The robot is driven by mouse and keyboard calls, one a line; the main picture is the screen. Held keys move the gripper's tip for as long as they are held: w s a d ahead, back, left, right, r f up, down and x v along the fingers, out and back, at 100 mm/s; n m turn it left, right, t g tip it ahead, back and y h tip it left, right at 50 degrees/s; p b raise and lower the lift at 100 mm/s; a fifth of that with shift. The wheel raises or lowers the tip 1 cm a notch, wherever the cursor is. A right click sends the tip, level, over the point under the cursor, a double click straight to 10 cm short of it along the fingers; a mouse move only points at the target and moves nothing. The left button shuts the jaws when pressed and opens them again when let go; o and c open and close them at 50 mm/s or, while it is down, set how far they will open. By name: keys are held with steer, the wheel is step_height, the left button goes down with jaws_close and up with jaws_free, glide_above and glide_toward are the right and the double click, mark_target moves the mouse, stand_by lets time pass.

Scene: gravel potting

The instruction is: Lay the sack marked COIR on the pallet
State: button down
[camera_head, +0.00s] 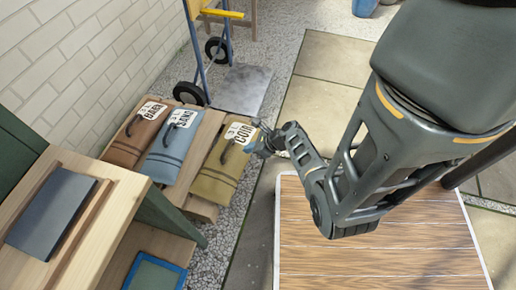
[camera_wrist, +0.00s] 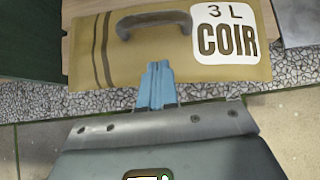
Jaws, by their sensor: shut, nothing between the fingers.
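The tan sack marked COIR (camera_head: 216,184) lies at the right end of the row of sacks. It fills the upper part of the wrist view (camera_wrist: 95,68), with its dark handle (camera_wrist: 152,20) and white label. My gripper (camera_head: 262,147) is at the sack's right side, near the label end. In the wrist view its blue fingers (camera_wrist: 156,72) are shut and empty, overlapping the sack's near edge, short of the handle. I cannot tell whether they touch the sack. A broad planked wooden surface with a pale edge (camera_head: 370,255) lies below my arm, bare where visible; I cannot tell if it is the pallet.
A blue sack marked SAND (camera_head: 172,155) and a brown sack marked BARK (camera_head: 132,140) lie beside it on low wooden slats (camera_head: 203,208). A hand truck (camera_head: 240,90) stands behind. A wooden bench with a grey slab (camera_head: 52,212) is at left.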

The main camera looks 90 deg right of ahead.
steer(key=w, duration=0.1)
steer(key=w+f, duration=0.1)
steer(key=w+d+b, duration=0.1)
steer(key=shift+w+f, duration=0.25)
steer(key=shift+w, duration=0.1)
steer(key=shift+w+d+r, duration=0.1)
steer(key=shift+w+d, duration=0.05)
steer(key=shift+w, duration=0.6)
steer(key=shift+w+d, duration=0.1)
steer(key=shift+w, duration=0.25)
steer(key=p, duration=0.1)
glide_above(219, 150)
steer(key=shift+w+d, duration=0.1)
